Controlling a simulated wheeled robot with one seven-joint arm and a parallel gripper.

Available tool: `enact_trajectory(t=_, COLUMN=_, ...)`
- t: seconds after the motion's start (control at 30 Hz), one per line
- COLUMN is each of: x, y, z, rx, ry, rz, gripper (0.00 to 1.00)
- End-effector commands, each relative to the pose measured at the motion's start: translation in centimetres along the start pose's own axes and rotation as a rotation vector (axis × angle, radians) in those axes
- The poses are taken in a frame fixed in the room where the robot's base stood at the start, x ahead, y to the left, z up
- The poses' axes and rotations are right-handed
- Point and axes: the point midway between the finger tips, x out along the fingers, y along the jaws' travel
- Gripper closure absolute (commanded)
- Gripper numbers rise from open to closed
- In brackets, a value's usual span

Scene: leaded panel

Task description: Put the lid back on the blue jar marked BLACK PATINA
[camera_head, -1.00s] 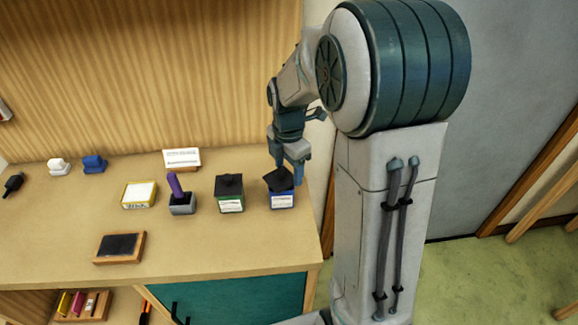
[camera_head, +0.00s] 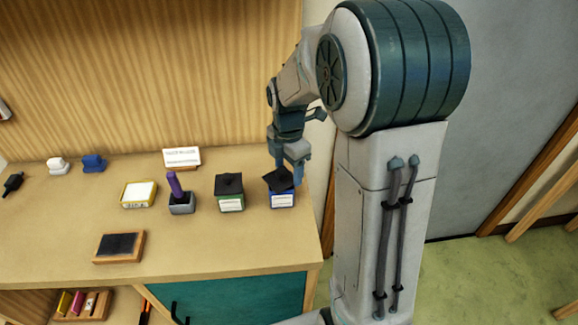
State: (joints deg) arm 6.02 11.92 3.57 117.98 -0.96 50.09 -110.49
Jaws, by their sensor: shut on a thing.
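The blue jar (camera_head: 283,200) with a white label stands at the right end of the bench; its label is too small to read. A black square lid (camera_head: 279,181) is at the top of the jar and looks slightly tilted. I cannot tell whether it is fully seated. My gripper (camera_head: 287,172) is directly above the jar, pointing down, with its fingers shut on the lid. The fingertips partly cover the lid.
A green jar (camera_head: 231,203) with a black lid stands close on the left. Further left are a grey holder (camera_head: 182,209) with a purple handle and a yellow box (camera_head: 138,195). A white card (camera_head: 182,157) stands behind. The bench front is clear around a dark wood-framed pad (camera_head: 119,247).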

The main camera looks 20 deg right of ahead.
Motion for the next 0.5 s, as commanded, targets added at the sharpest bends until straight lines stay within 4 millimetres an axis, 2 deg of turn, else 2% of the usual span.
enact_trajectory(t=0.3, x=0.03, y=0.00, z=0.00, rx=0.000, ry=0.000, rz=0.000, gripper=0.60)
enact_trajectory(t=0.33, x=0.03, y=0.00, z=0.00, rx=0.000, ry=0.000, rz=0.000, gripper=0.30)
enact_trajectory(t=0.4, x=0.03, y=0.00, z=0.00, rx=0.000, ry=0.000, rz=0.000, gripper=0.13)
enact_trajectory(t=0.5, x=0.03, y=0.00, z=0.00, rx=0.000, ry=0.000, rz=0.000, gripper=0.13)
